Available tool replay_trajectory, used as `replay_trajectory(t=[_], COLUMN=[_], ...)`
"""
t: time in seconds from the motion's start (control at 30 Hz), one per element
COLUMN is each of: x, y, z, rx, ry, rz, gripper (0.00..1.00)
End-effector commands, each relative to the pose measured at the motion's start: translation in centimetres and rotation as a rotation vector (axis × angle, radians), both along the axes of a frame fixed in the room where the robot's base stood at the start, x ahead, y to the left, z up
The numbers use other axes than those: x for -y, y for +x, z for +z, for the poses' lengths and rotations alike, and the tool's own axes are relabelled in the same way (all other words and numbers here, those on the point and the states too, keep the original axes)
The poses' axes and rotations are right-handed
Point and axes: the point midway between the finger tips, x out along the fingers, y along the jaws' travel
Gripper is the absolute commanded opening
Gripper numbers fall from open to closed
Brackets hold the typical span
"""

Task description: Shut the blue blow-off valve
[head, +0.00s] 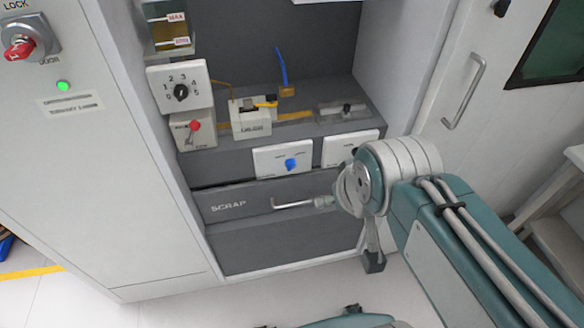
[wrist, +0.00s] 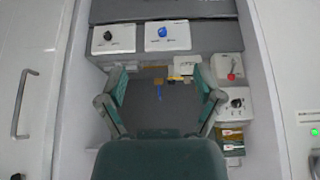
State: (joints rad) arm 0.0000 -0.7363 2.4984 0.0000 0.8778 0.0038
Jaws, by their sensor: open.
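The blue valve lever (head: 282,66) stands nearly upright in the picture on a small brass body (head: 287,91), on the shelf at the back of the bay. In the wrist view the blue lever (wrist: 160,93) is small and lies between my spread fingers, farther off. My gripper (wrist: 160,82) is open and empty, and apart from the valve. In the head view the gripper is in front of the bay at the right, mostly hidden by my own arm. A separate blue knob (head: 291,164) is on a white panel below the shelf.
A white block with a yellow lever (head: 250,118) stands left of the valve, a grey clamp bar (head: 342,110) to its right. A red toggle (head: 195,126) and a numbered dial (head: 181,92) sit farther left. The scrap drawer handle (head: 294,204) sticks out below. Cabinet walls flank the bay.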

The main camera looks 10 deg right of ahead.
Motion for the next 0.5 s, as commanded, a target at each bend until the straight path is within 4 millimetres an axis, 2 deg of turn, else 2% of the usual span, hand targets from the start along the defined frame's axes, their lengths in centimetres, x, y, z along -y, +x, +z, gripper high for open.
replay_trajectory(t=[0.07,0.27,0.5], x=[0.0,0.0,0.0], y=[1.6,8.6,16.2], z=[-0.4,-2.2,-5.5], rx=[0.017,0.128,0.275], ry=[0.005,0.031,0.071], rz=[-0.009,-0.049,-0.096], gripper=[0.84,0.84,0.84])
